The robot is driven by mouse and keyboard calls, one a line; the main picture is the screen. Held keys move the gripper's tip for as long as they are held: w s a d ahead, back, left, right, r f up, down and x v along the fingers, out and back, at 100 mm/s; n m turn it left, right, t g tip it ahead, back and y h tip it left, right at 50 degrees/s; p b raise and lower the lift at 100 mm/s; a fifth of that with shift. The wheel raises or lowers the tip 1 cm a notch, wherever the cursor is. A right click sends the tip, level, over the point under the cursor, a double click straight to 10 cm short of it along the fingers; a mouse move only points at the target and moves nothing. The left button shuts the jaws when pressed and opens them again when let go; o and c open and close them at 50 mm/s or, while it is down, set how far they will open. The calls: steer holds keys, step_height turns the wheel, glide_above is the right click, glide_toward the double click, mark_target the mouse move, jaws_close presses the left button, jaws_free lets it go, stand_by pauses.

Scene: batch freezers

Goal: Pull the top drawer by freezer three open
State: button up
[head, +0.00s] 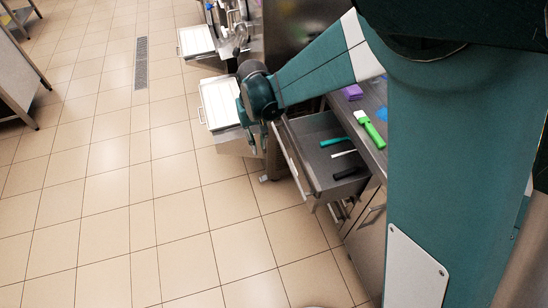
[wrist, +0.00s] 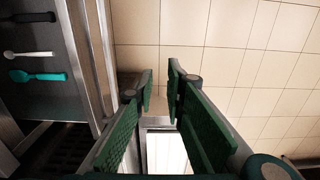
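The top drawer (head: 318,140) stands pulled out from the steel counter in the head view. A teal utensil (head: 336,142), a white one (head: 344,153) and a black one (head: 347,173) lie inside. The drawer and utensils also show at the left of the wrist view, with the drawer's front edge and bar handle (wrist: 104,45) running along it. My gripper (head: 258,148) is just beyond the drawer's front, over the floor. In the wrist view its green fingers (wrist: 160,75) are apart with nothing between them, to the right of the handle and not around it.
A green-handled tool (head: 370,129) and a purple block (head: 352,92) lie on the counter. White trays with handles (head: 220,102) jut out beyond my gripper; a white surface (wrist: 163,150) shows below the fingers in the wrist view. The tiled floor (head: 110,200) at left is clear.

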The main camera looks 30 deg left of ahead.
steer(key=b, duration=0.3)
glide_above(287, 156)
step_height(287, 156, down, 4)
steer(key=shift+r, duration=0.15)
steer(key=shift+f+b, duration=1.05)
steer(key=shift+f, duration=2.9)
jaws_close()
